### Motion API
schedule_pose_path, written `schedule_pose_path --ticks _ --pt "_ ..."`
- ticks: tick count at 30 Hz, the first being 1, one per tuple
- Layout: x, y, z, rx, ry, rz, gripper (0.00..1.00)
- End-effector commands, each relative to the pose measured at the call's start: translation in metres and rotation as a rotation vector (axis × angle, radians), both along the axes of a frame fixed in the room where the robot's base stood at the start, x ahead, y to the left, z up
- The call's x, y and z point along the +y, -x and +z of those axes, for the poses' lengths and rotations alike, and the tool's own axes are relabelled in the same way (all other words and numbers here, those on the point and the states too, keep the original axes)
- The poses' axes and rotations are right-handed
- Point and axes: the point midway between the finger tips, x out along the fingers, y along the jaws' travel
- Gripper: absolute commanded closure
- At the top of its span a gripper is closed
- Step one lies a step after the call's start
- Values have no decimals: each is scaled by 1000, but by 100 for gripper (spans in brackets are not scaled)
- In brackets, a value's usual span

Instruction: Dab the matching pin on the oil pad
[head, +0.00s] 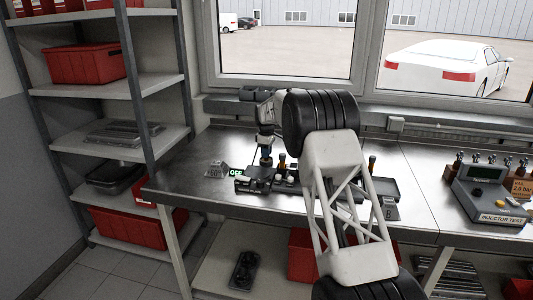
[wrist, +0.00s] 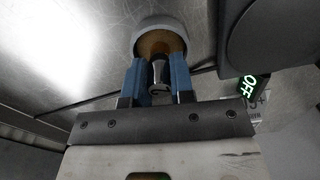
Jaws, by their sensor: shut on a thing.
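In the wrist view, the two blue fingers of my gripper (wrist: 157,80) are shut on a small metallic pin (wrist: 159,73). A round dish with a pale grey rim and an amber-brown inside, which looks like the oil pad (wrist: 160,21), lies just beyond the fingertips. The pin's far end overlaps the amber area in this view; I cannot tell whether it touches. In the head view my gripper (head: 265,150) points down over the left part of the bench, and the pin and the pad cannot be made out there.
A green-lit OFF display (head: 237,171) stands close to my gripper on the metal bench (head: 195,185); it also shows in the wrist view (wrist: 253,88). A dark tray (head: 375,188) and small bottles (head: 282,162) are to the right. An injector tester (head: 488,195) stands far right.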

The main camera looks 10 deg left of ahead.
Motion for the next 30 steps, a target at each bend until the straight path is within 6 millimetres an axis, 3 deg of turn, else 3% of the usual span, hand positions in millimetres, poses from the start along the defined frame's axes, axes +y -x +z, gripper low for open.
schedule_pose_path --ticks 30 --pt "0 0 54 -1 -1 0 100"
